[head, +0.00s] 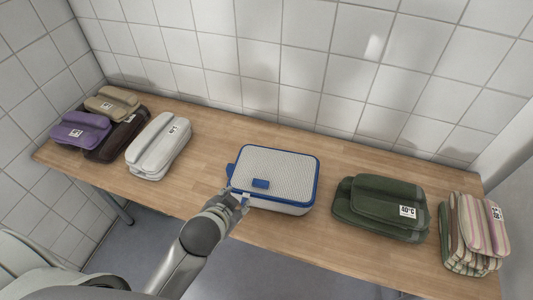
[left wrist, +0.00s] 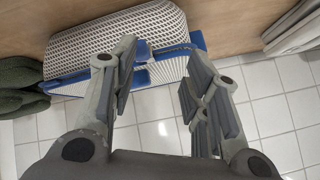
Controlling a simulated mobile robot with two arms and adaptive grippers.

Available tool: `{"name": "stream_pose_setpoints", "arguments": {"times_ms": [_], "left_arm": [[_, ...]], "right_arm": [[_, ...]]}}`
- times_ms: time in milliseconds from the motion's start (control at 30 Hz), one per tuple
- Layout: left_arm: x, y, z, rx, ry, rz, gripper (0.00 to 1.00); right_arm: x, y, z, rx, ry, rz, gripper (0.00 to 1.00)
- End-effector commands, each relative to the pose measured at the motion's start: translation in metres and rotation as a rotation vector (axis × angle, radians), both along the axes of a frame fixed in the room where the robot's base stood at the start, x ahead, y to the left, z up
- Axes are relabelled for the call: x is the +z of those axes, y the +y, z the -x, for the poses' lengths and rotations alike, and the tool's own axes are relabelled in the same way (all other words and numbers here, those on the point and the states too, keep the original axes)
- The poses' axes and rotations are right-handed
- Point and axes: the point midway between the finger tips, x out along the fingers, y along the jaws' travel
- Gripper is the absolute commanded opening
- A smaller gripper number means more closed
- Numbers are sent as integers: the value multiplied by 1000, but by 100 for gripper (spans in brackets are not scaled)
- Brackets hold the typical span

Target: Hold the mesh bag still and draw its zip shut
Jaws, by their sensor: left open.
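The mesh bag (head: 285,165) is a pale, box-like bag with blue edging, lying flat near the front edge of the wooden table. A small blue tab (head: 260,183) shows on its top near the front. My left gripper (head: 240,197) is at the bag's front left corner. In the left wrist view the bag (left wrist: 115,30) lies beyond the fingertips, and the left gripper (left wrist: 158,52) is open with blue edging showing between its fingers. No grip on the bag shows. How far the zip is drawn I cannot tell. My right gripper is not in view.
A green folded stack (head: 380,208) lies right of the bag, and striped folded cloths (head: 470,235) lie at the far right. A white folded stack (head: 158,145) and purple (head: 80,130) and brown (head: 118,138) bundles lie left. Bare table (head: 213,150) shows around the bag. A tiled wall stands behind.

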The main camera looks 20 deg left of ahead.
Motion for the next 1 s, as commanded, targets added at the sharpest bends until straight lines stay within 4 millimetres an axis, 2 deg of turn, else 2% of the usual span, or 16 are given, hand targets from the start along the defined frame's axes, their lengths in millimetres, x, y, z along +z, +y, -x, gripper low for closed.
{"name": "stream_pose_setpoints", "arguments": {"times_ms": [33, 100, 167, 200, 300, 433, 500, 567, 667, 700, 767, 867, 967, 1000], "left_arm": [[19, -4, -24, -42, -98, -44, 43], [49, -13, -57, -109, -247, -117, 43], [80, -23, -82, -174, -383, -187, 43], [102, -33, -97, -223, -478, -240, 43], [163, -66, -125, -367, -731, -386, 43], [233, -122, -136, -580, -1054, -596, 43], [261, -156, -130, -707, -1218, -715, 43], [278, -186, -120, -825, -1351, -819, 43], [289, -231, -97, -1038, -1554, -999, 43], [288, -248, -87, -1131, -1628, -1071, 43], [279, -268, -72, -1280, -1726, -1181, 43], [251, -290, -51, -1551, -1857, -1362, 43], [211, -293, -38, -1864, -1930, -1532, 43], [193, -288, -36, 1916, 1855, 1528, 43]], "right_arm": [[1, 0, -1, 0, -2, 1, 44], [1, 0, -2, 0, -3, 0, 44], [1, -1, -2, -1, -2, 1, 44], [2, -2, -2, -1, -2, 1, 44], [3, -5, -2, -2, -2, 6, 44], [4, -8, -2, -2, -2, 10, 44], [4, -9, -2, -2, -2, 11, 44], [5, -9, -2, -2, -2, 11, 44], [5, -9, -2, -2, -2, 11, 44], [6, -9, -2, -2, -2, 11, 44], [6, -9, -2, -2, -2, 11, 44], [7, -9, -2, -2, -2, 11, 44], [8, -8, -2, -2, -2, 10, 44], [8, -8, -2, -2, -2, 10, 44]]}}
